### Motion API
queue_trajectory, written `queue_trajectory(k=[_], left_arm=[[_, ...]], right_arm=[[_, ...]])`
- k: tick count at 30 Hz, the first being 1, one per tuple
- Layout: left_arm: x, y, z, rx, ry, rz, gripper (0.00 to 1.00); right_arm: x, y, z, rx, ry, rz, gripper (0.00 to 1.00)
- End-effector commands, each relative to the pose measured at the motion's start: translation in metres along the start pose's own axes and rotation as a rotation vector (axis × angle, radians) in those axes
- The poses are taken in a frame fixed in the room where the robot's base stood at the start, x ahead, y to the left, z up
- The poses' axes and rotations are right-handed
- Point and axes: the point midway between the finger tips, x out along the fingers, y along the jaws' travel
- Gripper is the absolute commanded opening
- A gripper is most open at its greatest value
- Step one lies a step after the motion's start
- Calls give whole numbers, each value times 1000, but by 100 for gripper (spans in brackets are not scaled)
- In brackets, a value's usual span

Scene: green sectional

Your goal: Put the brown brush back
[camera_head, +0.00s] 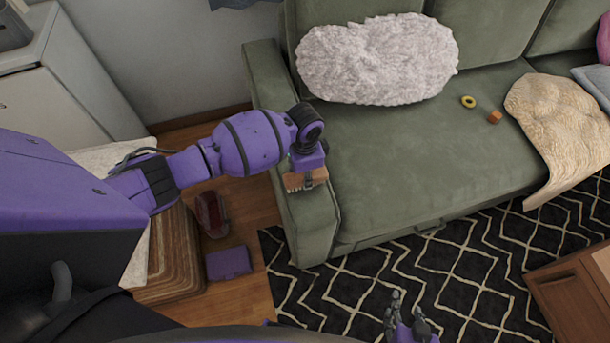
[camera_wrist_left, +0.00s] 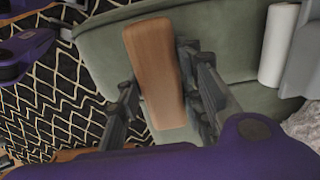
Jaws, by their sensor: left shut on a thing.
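The brown brush (camera_head: 295,181) has a wooden back and is at the green sofa's left armrest (camera_head: 312,225) in the head view. My left gripper (camera_head: 308,176) is shut on it. In the left wrist view the brush's flat wooden back (camera_wrist_left: 152,65) lies between the two dark fingers of the left gripper (camera_wrist_left: 160,100). I cannot tell whether the brush touches the armrest. My right gripper (camera_head: 406,316) is empty, with its fingers apart, over the patterned rug at the bottom of the head view.
The sofa seat holds a fluffy white pillow (camera_head: 375,60), a yellow ring (camera_head: 468,102), a small orange block (camera_head: 495,117) and a beige blanket (camera_head: 560,125). A wooden table (camera_head: 568,300) stands at the right. A brown layered object (camera_head: 178,262) and a dark red item (camera_head: 212,214) are by the floor at left.

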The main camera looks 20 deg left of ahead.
Motion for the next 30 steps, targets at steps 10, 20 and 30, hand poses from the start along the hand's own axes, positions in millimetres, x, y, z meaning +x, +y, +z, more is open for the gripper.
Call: queue_trajectory(k=[10, 20, 30], left_arm=[[11, 0, 0, 0, 0, -1, 10], [14, 0, 0, 0, -1, 0, 53], [6, -1, 0, 0, 1, -2, 53]], right_arm=[[2, 4, -3, -5, 8, 5, 40], [3, 6, 1, -15, 1, 4, 40], [2, 4, -2, -15, 4, 0, 40]])
